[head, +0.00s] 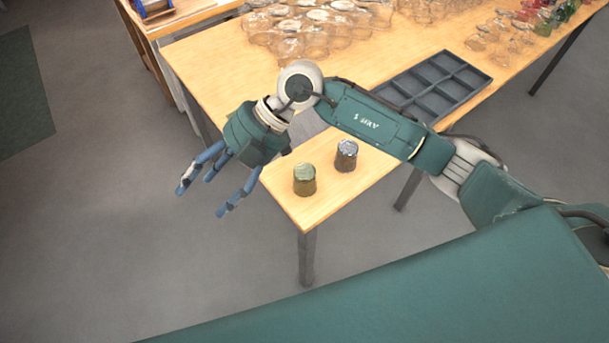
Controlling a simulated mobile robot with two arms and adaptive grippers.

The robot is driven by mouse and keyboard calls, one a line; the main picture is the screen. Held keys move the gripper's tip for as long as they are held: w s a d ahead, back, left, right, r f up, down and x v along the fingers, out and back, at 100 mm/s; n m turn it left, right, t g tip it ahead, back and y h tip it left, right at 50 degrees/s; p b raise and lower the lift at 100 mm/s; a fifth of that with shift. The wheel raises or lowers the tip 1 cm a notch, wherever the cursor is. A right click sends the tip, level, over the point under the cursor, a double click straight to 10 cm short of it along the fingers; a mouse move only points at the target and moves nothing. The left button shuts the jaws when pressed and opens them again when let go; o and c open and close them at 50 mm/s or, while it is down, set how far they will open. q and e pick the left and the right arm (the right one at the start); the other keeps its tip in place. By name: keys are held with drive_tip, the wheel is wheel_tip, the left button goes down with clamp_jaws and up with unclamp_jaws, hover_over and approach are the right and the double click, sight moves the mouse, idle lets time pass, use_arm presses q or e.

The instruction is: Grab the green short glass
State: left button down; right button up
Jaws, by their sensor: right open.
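The green short glass (304,180) stands near the front corner of the wooden table, apparently upside down. A bluish-purple short glass (346,156) stands just behind it to the right, a small gap apart. My right gripper (215,190) is open and empty, with its blue fingers spread. It is to the left of the green glass, out past the table's left edge and over the floor. My right arm reaches across the table behind the two short glasses. My left gripper is not in view.
The wooden table (283,205) has a dark compartment tray (440,88) to the right. Many clear glasses (310,35) crowd its far side, with more clear and coloured glasses (510,35) at the far right. Bare floor lies left of the table.

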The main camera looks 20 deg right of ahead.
drive_tip(key=w+d+f+m+t+h, duration=0.1)
drive_tip(key=w+d+f+h, duration=0.15)
drive_tip(key=d, duration=0.45)
drive_tip(key=w+d+f+m+h, duration=0.2)
drive_tip(key=w+d+h, duration=0.15)
drive_tip(key=d, duration=0.25)
drive_tip(key=m+h, duration=0.2)
drive_tip(key=h, duration=0.2)
approach(305, 170)
drive_tip(key=shift+s+f, duration=0.15)
drive_tip(key=shift+s, duration=0.1)
wheel_tip(305, 170, down, 5)
drive_tip(key=shift+r+p, duration=0.2)
drive_tip(key=shift+p, duration=0.45)
drive_tip(key=shift+f+p, duration=0.4)
drive_tip(key=shift+f, duration=0.15)
wheel_tip(305, 170, down, 4)
drive_tip(key=shift+d+r+p, duration=0.1)
drive_tip(key=shift+r+p, duration=0.05)
drive_tip(key=shift+p, duration=0.6)
drive_tip(key=shift+w+f, duration=0.1)
drive_tip(key=shift+f, duration=0.35)
drive_tip(key=shift+c, duration=0.5)
